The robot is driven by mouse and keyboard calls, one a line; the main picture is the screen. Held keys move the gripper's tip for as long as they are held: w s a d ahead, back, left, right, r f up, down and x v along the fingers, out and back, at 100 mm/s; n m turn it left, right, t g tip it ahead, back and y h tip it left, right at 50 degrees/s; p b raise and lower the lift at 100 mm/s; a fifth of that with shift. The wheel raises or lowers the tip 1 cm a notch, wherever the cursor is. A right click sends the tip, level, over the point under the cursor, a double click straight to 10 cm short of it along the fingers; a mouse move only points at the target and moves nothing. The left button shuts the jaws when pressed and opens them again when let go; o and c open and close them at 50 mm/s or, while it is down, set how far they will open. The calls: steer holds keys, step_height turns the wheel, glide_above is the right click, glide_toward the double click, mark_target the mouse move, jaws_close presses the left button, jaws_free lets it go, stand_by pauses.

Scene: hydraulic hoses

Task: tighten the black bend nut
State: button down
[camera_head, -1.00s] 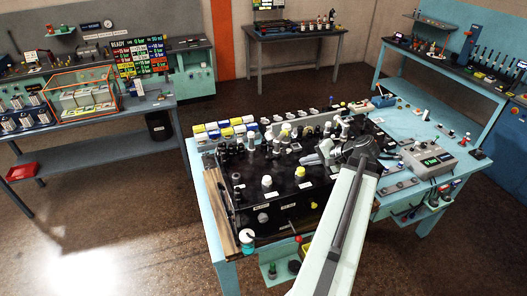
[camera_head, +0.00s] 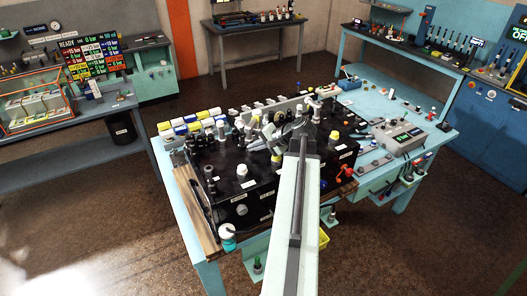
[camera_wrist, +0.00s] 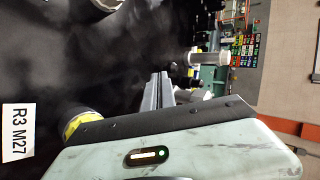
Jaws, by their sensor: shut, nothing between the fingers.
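The black manifold block (camera_head: 262,205) on the bench carries several fittings, some black (camera_head: 209,176), some pale and some with yellow. I cannot single out the black bend nut among them. My gripper (camera_head: 266,140) is above the rear part of the block, partly hidden by my arm. In the wrist view my gripper (camera_wrist: 160,92) has its fingers together and empty. A dark fitting with a yellow ring (camera_wrist: 80,123) is left of the fingers, by a label reading R3 M27 (camera_wrist: 17,131). A pale-ended fitting (camera_wrist: 213,59) and blurred dark parts lie beyond the fingertips.
A row of yellow, white and blue parts (camera_head: 192,123) lines the block's back left. A grey box with a green display (camera_head: 402,137) stands on the bench's right. A red part (camera_head: 345,172) is at the block's right front. Open floor surrounds the bench.

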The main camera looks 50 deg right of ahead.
steer(key=shift+w+a+f, duration=0.1)
steer(key=shift+w+a, duration=0.05)
steer(key=shift+w, duration=0.5)
steer(key=shift+w+a+f, duration=0.1)
steer(key=shift+w, duration=0.5)
steer(key=shift+s, duration=0.1)
